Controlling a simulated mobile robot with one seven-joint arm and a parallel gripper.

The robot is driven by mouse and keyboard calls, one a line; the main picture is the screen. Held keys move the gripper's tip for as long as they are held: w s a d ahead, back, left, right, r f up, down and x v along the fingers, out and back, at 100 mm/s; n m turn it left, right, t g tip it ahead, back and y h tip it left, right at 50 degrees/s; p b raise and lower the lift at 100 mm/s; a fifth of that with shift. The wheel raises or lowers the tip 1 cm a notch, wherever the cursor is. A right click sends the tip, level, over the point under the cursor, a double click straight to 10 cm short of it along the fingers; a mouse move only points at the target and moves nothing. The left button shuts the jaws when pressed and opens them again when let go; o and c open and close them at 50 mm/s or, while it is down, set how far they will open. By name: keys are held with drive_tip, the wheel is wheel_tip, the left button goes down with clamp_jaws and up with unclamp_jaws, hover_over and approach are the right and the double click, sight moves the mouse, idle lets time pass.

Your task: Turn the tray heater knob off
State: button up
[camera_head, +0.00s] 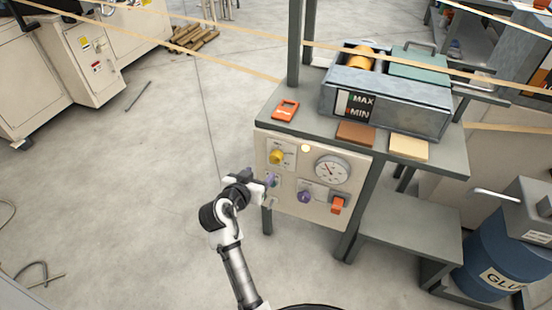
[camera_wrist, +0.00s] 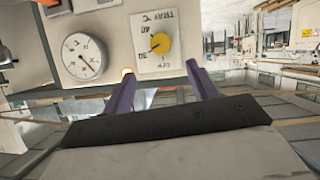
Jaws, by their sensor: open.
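The tray heater knob is a yellow round knob (camera_head: 277,157) at the upper left of the beige control panel (camera_head: 283,203). In the wrist view the yellow knob (camera_wrist: 161,43) sits on a white plate marked "TRAY °C", which appears turned over. Its dark pointer mark seems to face the lower-numbered side, away from the OFF label. My gripper (camera_head: 272,180) is just below the knob in the head view, near the panel. In the wrist view my gripper (camera_wrist: 159,76) is open, its two purple fingers apart and empty, short of the knob. Whether a fingertip touches the panel is unclear.
The panel also has a round gauge (camera_head: 332,169), a purple knob (camera_head: 305,197), an orange switch (camera_head: 337,205) and a lit lamp (camera_head: 305,148). Above, the table holds a metal tray (camera_head: 400,98) and an orange object (camera_head: 286,110).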

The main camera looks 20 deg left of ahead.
sight(274, 159)
drive_tip(key=p+x, duration=0.1)
drive_tip(key=x, duration=1.1)
drive_tip(key=shift+w+f, duration=0.1)
drive_tip(key=shift+w, duration=0.1)
drive_tip(key=c, duration=1)
